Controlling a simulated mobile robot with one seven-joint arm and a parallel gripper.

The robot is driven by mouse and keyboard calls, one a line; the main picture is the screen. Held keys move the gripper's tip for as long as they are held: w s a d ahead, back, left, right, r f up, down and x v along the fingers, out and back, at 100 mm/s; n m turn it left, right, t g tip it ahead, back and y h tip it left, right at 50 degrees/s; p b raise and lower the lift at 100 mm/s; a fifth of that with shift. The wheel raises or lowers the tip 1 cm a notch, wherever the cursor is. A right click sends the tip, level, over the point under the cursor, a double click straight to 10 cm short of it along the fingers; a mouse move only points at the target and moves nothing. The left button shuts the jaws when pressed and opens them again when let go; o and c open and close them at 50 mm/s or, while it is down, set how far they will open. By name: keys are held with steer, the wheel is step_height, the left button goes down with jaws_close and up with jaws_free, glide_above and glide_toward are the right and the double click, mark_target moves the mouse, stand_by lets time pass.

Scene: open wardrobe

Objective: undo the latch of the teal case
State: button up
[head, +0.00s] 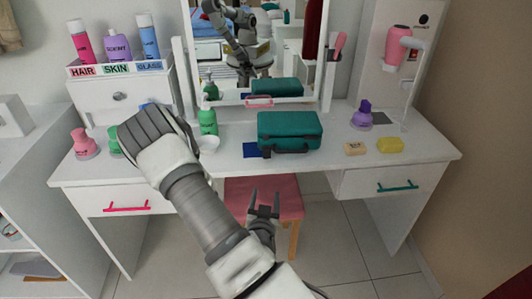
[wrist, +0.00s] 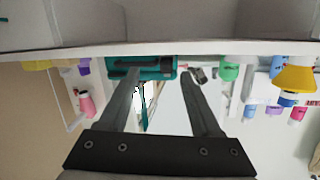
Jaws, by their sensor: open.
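The teal case (head: 290,126) stands closed on the white dressing table, right of its middle, in front of the mirror. A dark handle runs along the lower part of its front; I cannot clearly make out the latch. In the wrist view, which is upside down, the teal case (wrist: 155,62) shows beyond the table edge, partly hidden by a finger. My gripper (head: 264,194) is open, below and in front of the table edge, over the pink stool and apart from the case. Its spread fingers (wrist: 160,75) hold nothing.
A blue flat piece (head: 252,150) lies left of the case. A green pump bottle (head: 208,122) and white bowl (head: 209,143) stand further left. The pink stool (head: 285,192) is below.

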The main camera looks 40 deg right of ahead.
steer(key=s+r+n+t, duration=0.1)
steer(key=s+n+t, duration=0.1)
steer(key=n+t+b, duration=0.1)
steer(key=b, duration=0.7)
glide_toward(267, 154)
steer(key=x, duration=0.7)
steer(key=shift+w+d, duration=0.25)
steer(key=shift+w, duration=0.05)
jaws_close()
